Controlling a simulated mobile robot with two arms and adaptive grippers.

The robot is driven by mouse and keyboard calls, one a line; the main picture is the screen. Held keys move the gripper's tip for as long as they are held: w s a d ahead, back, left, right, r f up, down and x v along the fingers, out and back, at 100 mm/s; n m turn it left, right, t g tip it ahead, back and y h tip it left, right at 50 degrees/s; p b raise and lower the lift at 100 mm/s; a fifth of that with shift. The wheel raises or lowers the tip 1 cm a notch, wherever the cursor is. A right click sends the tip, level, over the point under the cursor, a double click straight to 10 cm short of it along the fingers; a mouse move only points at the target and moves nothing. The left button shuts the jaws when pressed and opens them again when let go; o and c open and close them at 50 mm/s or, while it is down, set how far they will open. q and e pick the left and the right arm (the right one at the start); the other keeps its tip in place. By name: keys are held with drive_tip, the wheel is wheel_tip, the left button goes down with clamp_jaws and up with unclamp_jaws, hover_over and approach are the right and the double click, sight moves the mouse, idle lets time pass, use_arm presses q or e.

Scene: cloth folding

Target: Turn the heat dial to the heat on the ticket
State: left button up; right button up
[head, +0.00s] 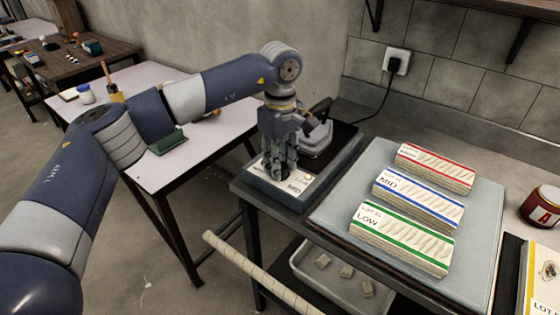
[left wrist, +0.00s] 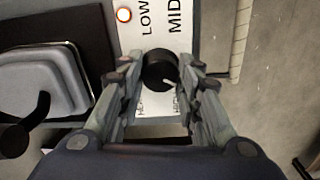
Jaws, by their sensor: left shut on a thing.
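In the left wrist view the pointer slants toward the lower right. My left gripper (head: 277,172) reaches down over the panel, its fingers shut on the dial from both sides; in the head view they hide the knob. A yellow-edged card (head: 541,273) at the lower right edge starts with LOT and is cut off; I cannot tell whether it is the ticket. My right gripper is not in view.
An iron (head: 315,139) rests behind the panel; a small lamp (left wrist: 124,14) glows orange. Folded cloths with green (head: 402,240), blue (head: 418,202) and red (head: 435,169) bands lie on a grey pad (head: 335,214). A red jar (head: 541,207) stands right.

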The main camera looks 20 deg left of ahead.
use_arm(q)
drive_tip(key=o, duration=1.1)
drive_tip(key=shift+r, duration=0.1)
wheel_tip(320, 180, up, 12)
drive_tip(key=shift+f, duration=0.1)
